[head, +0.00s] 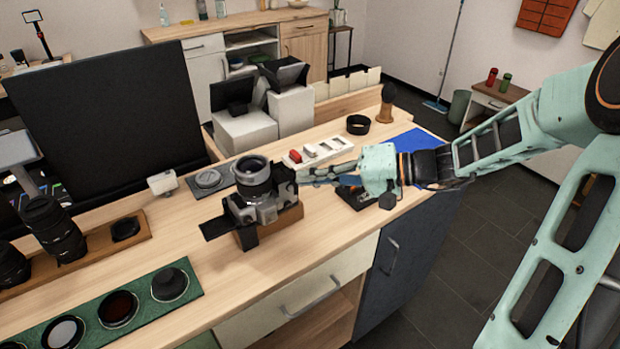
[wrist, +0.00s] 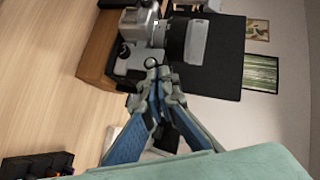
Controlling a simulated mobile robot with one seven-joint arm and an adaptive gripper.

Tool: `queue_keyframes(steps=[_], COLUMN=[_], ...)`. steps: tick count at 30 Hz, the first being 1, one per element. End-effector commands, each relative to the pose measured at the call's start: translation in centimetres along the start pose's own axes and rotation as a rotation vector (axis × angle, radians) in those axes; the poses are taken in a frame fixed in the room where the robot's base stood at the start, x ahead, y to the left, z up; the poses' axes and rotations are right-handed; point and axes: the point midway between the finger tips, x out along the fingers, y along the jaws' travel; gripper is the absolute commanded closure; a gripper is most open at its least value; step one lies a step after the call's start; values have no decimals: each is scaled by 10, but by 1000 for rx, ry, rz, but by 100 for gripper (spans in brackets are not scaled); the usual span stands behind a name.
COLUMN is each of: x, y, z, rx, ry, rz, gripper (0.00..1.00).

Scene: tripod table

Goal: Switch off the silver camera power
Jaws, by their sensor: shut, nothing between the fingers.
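The silver camera (head: 265,208) stands on a small wooden stand (head: 283,219) on the table, its black lens (head: 253,172) pointing up and away. In the wrist view the silver camera (wrist: 130,62) appears turned sideways, with a round dial on its near end. My gripper (head: 305,177) is at the right side of the camera. In the wrist view the fingertips of my gripper (wrist: 157,75) are together, just by the dial. I cannot tell whether they touch it. The power switch itself is too small to make out.
A power strip (head: 320,151) with a red switch lies behind my gripper. A green tray (head: 118,309) with round filters lies front left. Large lenses (head: 54,230) stand on a wooden board at left. A black panel (head: 115,120) rises behind.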

Motion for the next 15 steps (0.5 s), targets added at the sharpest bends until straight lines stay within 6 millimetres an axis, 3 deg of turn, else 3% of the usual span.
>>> queue_keyframes(steps=[15], x=[1], y=[0], z=[-2], rx=[-26], ry=[-1], rz=[25], gripper=[100])
